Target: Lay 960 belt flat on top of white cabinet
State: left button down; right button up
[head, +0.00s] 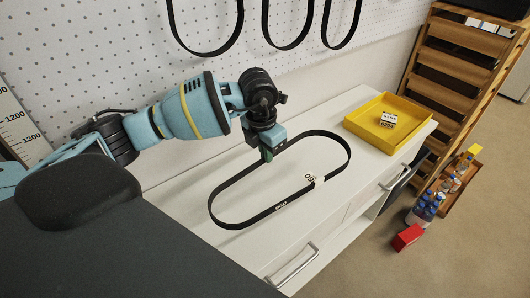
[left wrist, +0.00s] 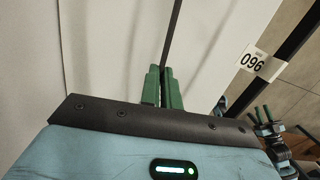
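The 960 belt (head: 235,226) is a thin black loop in a long oval with a white number tag, which also shows in the left wrist view (left wrist: 253,61). In the head view it is over the white cabinet (head: 180,205); I cannot tell whether it touches the top. My left gripper (head: 268,155) is at the belt's far long side. In the left wrist view its green fingers (left wrist: 162,88) are closed on the belt strand. My right gripper (left wrist: 262,115) shows small at the right of that view; its finger gap is unclear. It is not seen in the head view.
Several black belts (head: 287,47) hang on the white pegboard (head: 110,40) behind. A wooden rack (head: 450,75), bottles (head: 424,208) and a red box (head: 407,237) are at the right.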

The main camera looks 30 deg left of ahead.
aim_at(267, 183)
pick_arm(q)
jog(key=shift+f, duration=0.15)
pick_arm(e)
jog(key=shift+d+f, duration=0.1)
